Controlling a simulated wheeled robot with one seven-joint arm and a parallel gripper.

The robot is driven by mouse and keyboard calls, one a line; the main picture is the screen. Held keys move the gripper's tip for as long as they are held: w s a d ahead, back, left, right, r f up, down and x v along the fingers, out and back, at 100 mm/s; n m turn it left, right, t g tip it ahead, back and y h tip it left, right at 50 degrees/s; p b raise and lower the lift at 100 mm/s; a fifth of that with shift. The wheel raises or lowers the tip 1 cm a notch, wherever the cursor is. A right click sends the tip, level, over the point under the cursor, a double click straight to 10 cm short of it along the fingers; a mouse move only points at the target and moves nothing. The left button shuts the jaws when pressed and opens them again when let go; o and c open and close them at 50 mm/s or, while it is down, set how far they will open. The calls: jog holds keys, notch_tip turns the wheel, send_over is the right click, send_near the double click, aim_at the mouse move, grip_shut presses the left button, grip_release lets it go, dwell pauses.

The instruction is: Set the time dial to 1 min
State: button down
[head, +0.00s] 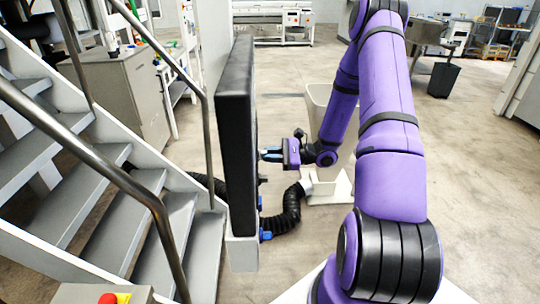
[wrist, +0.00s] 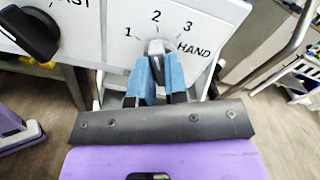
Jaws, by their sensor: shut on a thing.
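The time dial (wrist: 156,47) is in the upper middle of the wrist view, on a white panel face with the marks 1, 2, 3 and HAND around it. Only its light grey top shows. The blue fingers of my gripper (wrist: 157,78) are shut on it from either side and hide the rest. I cannot tell which mark it points to. In the head view my gripper (head: 270,154) reaches left to the face of the tall dark panel (head: 236,125), seen nearly edge-on; the dial is not discernible there.
A large black knob (wrist: 30,33) sits left of the dial, with lettering ending in "ST" beside it. In the head view, a black corrugated hose (head: 287,212) lies below my gripper. Metal stairs with a handrail (head: 150,200) stand left of the panel.

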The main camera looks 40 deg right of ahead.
jog(key=shift+n, duration=3.8)
jog(key=c, duration=1.1)
grip_release()
jog(key=shift+c, duration=0.2)
jog(key=shift+d, duration=0.1)
jog(key=v, duration=1)
jog(key=shift+s+d, duration=0.3)
